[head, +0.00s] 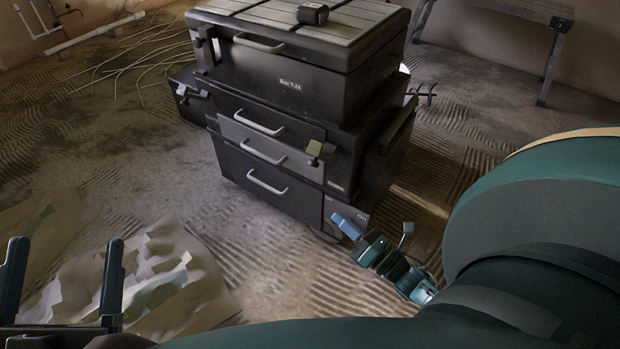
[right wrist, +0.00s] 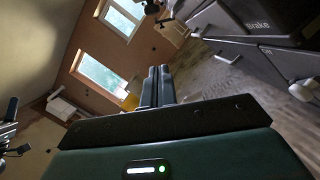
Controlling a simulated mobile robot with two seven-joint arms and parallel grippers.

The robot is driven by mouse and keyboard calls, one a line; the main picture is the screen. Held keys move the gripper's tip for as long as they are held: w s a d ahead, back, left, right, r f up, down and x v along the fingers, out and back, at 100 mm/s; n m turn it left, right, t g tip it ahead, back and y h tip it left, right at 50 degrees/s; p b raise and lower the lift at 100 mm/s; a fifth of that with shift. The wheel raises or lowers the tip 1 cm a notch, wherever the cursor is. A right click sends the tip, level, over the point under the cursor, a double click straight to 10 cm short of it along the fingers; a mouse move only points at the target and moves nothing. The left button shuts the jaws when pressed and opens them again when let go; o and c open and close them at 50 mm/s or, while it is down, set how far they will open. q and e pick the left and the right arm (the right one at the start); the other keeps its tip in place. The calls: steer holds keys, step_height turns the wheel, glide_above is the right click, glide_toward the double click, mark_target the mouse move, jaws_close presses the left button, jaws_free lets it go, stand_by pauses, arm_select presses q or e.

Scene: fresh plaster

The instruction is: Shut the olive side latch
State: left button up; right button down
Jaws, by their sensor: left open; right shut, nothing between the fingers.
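The olive side latch (head: 315,149) is a small flap near the right front edge of the black drawer stack (head: 345,175). It appears to stick out from the face, with a dark knob just under it. My right gripper (head: 343,222) is low in front of the stack's lower right corner, below the latch and apart from it. Its fingers are together and empty, as the right wrist view (right wrist: 158,84) also shows. My left gripper (head: 62,285) is at the lower left, open and empty, far from the stack. I cannot make out the latch in the right wrist view.
The stack has several grey drawer handles (head: 267,182) on its front and a small black object (head: 312,13) on its lid. Crumpled sheeting (head: 150,275) lies on the floor at lower left. Loose cables (head: 140,50) lie behind. A bench (head: 520,12) stands at the back right.

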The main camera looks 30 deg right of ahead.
mark_target(321, 155)
arm_select(q)
steer(key=shift+s, duration=0.1)
arm_select(e)
steer(key=shift+s+r, duration=0.1)
arm_select(q)
step_height(321, 155, up, 4)
steer(key=m+h+b, duration=0.3)
steer(key=m, duration=0.1)
steer(key=shift+a+f+t+h, duration=0.1)
steer(key=shift+a+t+h, duration=0.05)
steer(key=shift+t+h, duration=0.2)
arm_select(e)
steer(key=w+r, duration=0.5)
steer(key=w, duration=0.5)
steer(key=shift+w, duration=0.3)
arm_select(q)
steer(key=shift+f+n+y+p, duration=0.9)
steer(key=shift+n+y, duration=0.25)
steer(key=shift+n, duration=0.05)
arm_select(e)
steer(key=shift+r+m, duration=0.35)
steer(key=shift+m, duration=0.65)
